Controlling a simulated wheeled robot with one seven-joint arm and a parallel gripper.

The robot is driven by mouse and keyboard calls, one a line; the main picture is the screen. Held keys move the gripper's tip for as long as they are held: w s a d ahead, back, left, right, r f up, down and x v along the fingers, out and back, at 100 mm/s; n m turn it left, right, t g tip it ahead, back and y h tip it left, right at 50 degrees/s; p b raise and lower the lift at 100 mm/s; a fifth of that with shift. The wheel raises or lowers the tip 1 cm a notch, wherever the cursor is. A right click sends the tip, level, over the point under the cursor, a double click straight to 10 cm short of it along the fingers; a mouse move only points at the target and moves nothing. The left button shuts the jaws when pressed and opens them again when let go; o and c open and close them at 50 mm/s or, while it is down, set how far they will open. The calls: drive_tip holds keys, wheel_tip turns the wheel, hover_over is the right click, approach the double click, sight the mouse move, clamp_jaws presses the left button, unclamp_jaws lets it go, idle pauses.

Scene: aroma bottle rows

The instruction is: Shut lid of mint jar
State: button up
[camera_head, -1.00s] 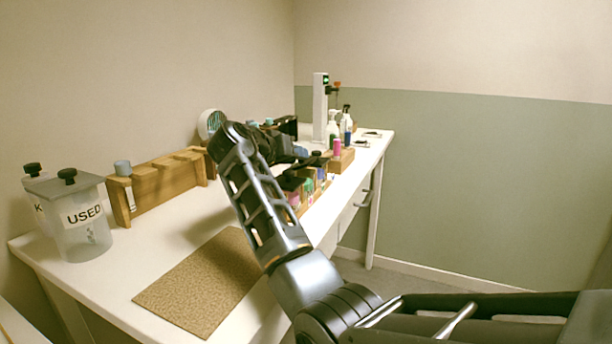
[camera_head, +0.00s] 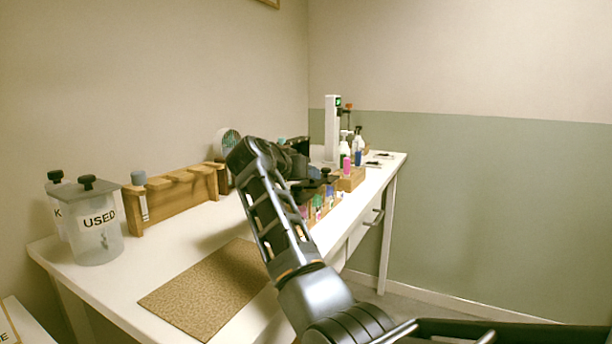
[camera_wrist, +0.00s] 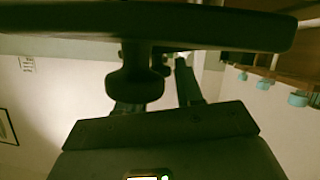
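A row of small jars with coloured labels (camera_head: 318,204) stands at the front of the table, partly behind my arm. I cannot read which is the mint jar. A dark flat lid with a knob (camera_head: 326,171) shows above the row. In the wrist view a dark slab, seemingly a lid (camera_wrist: 200,24), crosses the top, with its stalk and round knob (camera_wrist: 135,84) pointing toward my gripper (camera_wrist: 157,75). The two fingers look apart; the knob overlaps the left finger and is clear of the right one. In the head view, my gripper is mostly hidden behind my arm.
Two clear jars with dark knobbed lids, one marked USED (camera_head: 97,235), stand at the left. A wooden rack (camera_head: 180,198) is behind a brown mat (camera_head: 205,290). Pump bottles (camera_head: 346,145) and a white column (camera_head: 332,128) stand at the back. The table between rack and mat is bare.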

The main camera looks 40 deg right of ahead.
drive_tip(key=o, duration=0.3)
drive_tip(key=shift+o, duration=0.2)
drive_tip(key=shift+v, duration=3.9)
